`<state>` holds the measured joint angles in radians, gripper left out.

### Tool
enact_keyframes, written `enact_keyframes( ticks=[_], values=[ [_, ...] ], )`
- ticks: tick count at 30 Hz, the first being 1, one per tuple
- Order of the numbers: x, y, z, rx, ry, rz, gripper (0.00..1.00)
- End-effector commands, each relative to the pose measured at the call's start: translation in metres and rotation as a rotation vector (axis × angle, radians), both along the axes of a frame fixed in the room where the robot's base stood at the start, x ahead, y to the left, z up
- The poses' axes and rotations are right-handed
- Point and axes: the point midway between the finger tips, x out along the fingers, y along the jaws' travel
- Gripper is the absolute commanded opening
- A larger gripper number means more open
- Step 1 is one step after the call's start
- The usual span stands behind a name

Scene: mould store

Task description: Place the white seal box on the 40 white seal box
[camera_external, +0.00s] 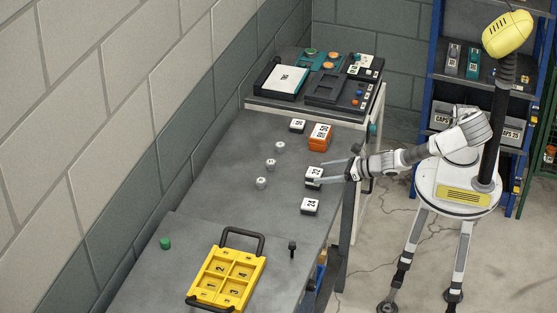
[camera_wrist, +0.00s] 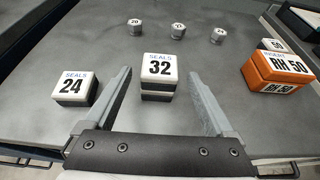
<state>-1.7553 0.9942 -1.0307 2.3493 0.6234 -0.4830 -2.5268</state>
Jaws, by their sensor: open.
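A white seal box marked 32 (camera_wrist: 159,68) sits on top of another white-and-black box (camera_wrist: 157,95), whose number is hidden. In the external view this stack (camera_external: 314,174) stands near the table's right edge. My gripper (camera_wrist: 160,74) is open, with one finger on each side of the stack and a gap on both sides. It also shows in the external view (camera_external: 322,172), reaching in from the right. A single white seal box marked 24 (camera_wrist: 74,88) stands left of the stack in the wrist view. No number 40 is readable.
An orange RH 50 box (camera_wrist: 281,73) stands right of the stack in the wrist view, with a white box marked 50 (camera_wrist: 273,45) behind it. Several small grey pieces (camera_external: 270,164) stand beyond the stack. A yellow tray (camera_external: 260,262) lies on the near table.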

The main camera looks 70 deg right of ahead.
Motion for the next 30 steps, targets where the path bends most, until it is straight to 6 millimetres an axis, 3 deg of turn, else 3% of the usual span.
enact_keyframes(
  ticks=[4, 21, 30],
  values=[
    [-0.013, 0.0, 0.012, -0.004, -0.001, 0.003, 0.89],
    [-0.012, 0.001, 0.066, -0.001, -0.001, 0.002, 0.89],
    [-0.012, 0.001, 0.075, -0.001, -0.001, 0.001, 0.89]
  ],
)
